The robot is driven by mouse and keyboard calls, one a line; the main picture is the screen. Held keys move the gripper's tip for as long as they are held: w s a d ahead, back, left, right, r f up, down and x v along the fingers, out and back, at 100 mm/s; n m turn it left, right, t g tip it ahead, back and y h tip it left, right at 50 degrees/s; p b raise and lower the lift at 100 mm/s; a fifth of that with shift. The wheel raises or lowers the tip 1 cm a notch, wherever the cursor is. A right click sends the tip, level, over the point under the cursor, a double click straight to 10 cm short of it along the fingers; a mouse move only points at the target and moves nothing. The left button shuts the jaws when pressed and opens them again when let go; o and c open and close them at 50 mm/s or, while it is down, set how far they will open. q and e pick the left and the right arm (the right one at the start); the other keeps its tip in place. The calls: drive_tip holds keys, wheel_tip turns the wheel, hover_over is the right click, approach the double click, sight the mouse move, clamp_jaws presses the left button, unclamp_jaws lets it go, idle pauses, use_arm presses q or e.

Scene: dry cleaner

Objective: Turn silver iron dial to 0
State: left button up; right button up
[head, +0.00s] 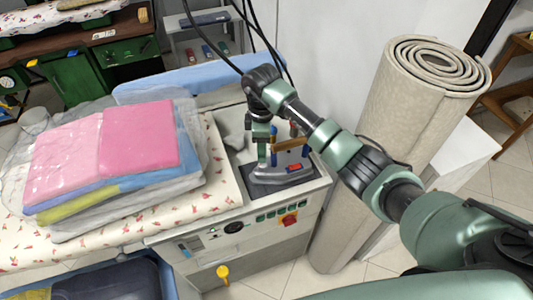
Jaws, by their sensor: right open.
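The silver iron (282,175) rests on a dark pad in the recess at the right end of the ironing station. It has a brown handle (291,146) and a small red and blue patch near its base. My right gripper (267,152) points down at the left side of the iron, close to the handle. It is open with nothing seen between its fingers. I cannot tell whether it touches the iron. The iron's dial is too small or hidden to make out. My left gripper is not in view.
The ironing station (210,245) has a control panel with a red switch (288,219) in front. Bagged folded clothes (137,138) lie on the floral cover to the left. A rolled carpet (410,110) stands at the right, near my right arm. Dark cables hang behind the wrist.

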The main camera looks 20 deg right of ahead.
sight(263, 166)
wheel_tip(263, 166, down, 6)
drive_tip(key=shift+s+f+p, duration=0.1)
drive_tip(key=shift+p, duration=0.6)
drive_tip(key=shift+f, duration=0.4)
clamp_jaws()
